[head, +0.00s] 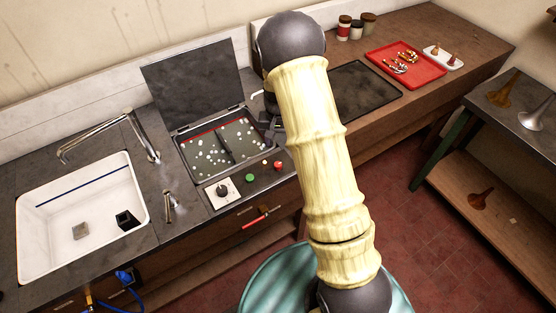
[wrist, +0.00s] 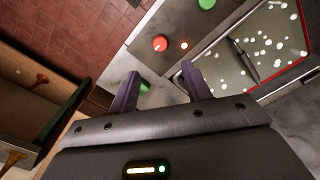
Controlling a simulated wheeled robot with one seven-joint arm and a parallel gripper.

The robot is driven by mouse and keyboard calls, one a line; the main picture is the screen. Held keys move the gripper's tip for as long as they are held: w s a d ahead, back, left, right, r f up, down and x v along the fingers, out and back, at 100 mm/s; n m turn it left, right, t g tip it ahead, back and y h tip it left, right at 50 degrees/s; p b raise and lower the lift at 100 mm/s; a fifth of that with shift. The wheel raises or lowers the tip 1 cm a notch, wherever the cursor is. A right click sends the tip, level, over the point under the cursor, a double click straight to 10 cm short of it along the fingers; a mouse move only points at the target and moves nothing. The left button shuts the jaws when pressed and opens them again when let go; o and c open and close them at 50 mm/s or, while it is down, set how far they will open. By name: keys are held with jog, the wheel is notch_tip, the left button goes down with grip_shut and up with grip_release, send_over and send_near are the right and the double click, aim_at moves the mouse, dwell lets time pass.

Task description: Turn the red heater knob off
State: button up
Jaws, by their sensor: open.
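The red heater knob (head: 278,165) sits on the dark front panel of the sink unit, right of a green knob (head: 250,178). In the wrist view the red knob (wrist: 160,43) lies just beyond the fingertips, with a small glowing light (wrist: 183,45) beside it. My gripper (wrist: 161,71) is open, with nothing between its two dark fingers. The fingers are apart from the knob. In the head view my arm hides most of the gripper. I cannot make out the knob's pointer mark.
An open tank (head: 222,143) with a raised lid and small white floating bits stands behind the knobs. A white panel with a black dial (head: 222,191) is to the left. A white sink (head: 85,210) and tap are further left. A red tray (head: 405,62) lies on the right bench.

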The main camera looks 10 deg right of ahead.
aim_at(278, 163)
notch_tip(278, 163, down, 12)
jog(key=p, duration=0.3)
dwell(0.3)
jog(key=c, duration=1)
